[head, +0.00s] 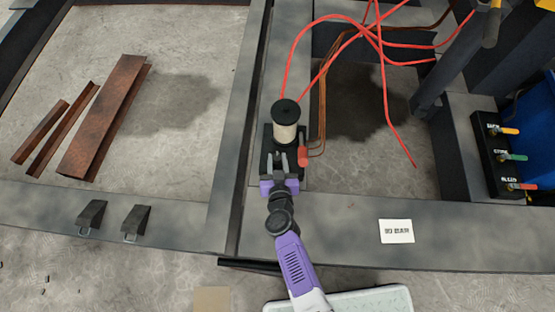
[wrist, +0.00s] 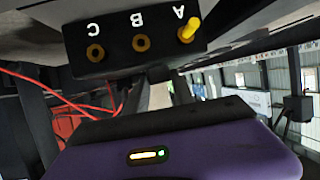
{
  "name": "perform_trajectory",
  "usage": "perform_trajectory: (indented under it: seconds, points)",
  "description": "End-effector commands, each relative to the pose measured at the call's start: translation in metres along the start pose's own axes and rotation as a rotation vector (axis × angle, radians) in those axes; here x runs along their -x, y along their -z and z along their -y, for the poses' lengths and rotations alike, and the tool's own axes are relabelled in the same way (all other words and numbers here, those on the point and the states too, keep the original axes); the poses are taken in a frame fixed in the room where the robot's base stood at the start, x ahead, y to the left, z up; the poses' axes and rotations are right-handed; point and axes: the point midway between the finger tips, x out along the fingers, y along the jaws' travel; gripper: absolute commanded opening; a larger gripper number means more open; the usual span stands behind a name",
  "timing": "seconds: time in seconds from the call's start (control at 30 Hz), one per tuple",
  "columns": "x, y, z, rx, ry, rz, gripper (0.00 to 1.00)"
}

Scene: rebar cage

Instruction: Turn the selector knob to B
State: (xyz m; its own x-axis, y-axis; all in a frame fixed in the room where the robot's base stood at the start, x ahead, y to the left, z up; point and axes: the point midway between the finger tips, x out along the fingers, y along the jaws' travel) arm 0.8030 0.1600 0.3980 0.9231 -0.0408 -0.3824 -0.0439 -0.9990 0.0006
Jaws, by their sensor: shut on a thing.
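A device on the steel beam has a cream cylinder (head: 285,133) with a black cap on a black base. My gripper (head: 278,158) is at its front, with the two fingers closed on a small dark part that appears to be the selector knob. The knob is mostly hidden by the fingers, so its pointing direction cannot be told. In the wrist view a black block (wrist: 120,62) carries the letters A, B and C upside down. A yellow peg (wrist: 188,28) stands at A; B and C show bare brass rings.
A red handle (head: 303,156) sits just right of the device. Red hoses (head: 385,95) loop behind it. A valve box (head: 490,160) with yellow, green and red levers stands at the right. Rusty steel pieces (head: 105,115) lie at the left. A white label (head: 396,231) is on the front beam.

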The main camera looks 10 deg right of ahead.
Motion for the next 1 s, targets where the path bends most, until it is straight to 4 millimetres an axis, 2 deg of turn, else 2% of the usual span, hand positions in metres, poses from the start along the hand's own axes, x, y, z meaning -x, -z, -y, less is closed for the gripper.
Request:
perform_trajectory:
  seconds: [0.6, 0.63, 0.73, 1.0]
  points:
    - [-0.0004, -0.0017, -0.0013, -0.008, -0.019, 0.003, 0.00]
    - [-0.0004, -0.0018, -0.0013, -0.008, -0.019, 0.003, 0.32]
    - [-0.0003, -0.0015, -0.0011, -0.008, -0.018, 0.002, 0.51]
    - [-0.0001, -0.0007, -0.0003, -0.007, -0.017, 0.001, 0.51]
